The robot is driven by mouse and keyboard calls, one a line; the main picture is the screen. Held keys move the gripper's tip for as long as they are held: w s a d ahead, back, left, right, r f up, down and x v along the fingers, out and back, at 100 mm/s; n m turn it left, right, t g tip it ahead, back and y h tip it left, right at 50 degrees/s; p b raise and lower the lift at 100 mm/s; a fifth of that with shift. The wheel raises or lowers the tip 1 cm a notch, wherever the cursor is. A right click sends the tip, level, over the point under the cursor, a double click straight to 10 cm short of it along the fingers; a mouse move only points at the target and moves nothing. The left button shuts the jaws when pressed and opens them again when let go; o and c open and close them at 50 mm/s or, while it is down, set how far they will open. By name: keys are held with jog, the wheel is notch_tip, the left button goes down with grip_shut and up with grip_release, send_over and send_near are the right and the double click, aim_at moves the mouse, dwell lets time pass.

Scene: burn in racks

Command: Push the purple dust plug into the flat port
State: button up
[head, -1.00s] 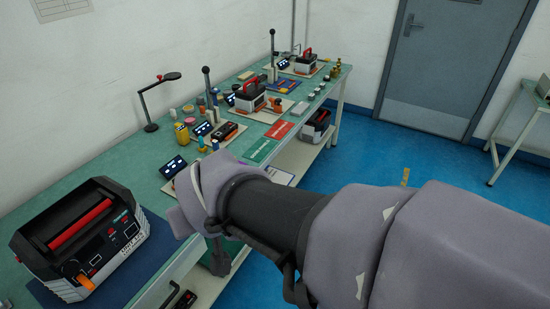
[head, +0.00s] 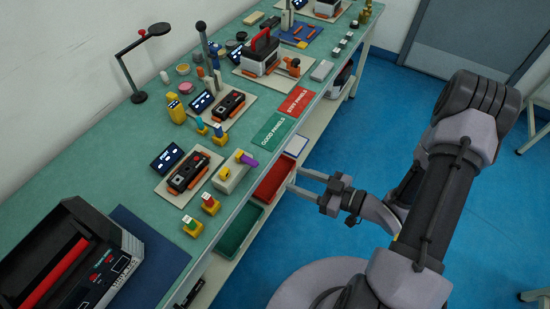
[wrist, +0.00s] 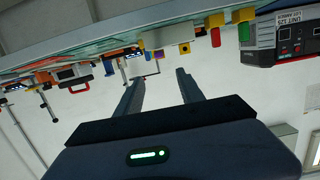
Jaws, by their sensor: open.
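The purple dust plug (head: 249,160) lies on or in a pale block (head: 229,177) near the bench's front edge; it also shows in the wrist view (wrist: 158,54), which looks upside down. My gripper (head: 293,179) is open and empty, off the bench's front edge, to the right of the plug and apart from it. Its two fingers show spread in the wrist view (wrist: 158,80). A black and orange unit (head: 188,173) sits on a beige mat left of the block, and a similar unit (head: 229,104) stands farther back. I cannot tell which opening is the flat port.
Small yellow-based blocks with red (head: 209,204), green (head: 192,226) and blue (head: 218,131) tops stand around the pale block. Red (head: 272,181) and green (head: 239,230) bins sit on the shelf below.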

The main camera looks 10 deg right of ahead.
aim_at(256, 164)
jog(key=b+x, duration=0.3)
jog(key=x, duration=1.3)
jog(key=shift+w+a+f+b, duration=0.2)
jog(key=shift+w+a+b, duration=0.1)
jog(key=shift+b, duration=0.1)
grip_shut()
dwell(0.6)
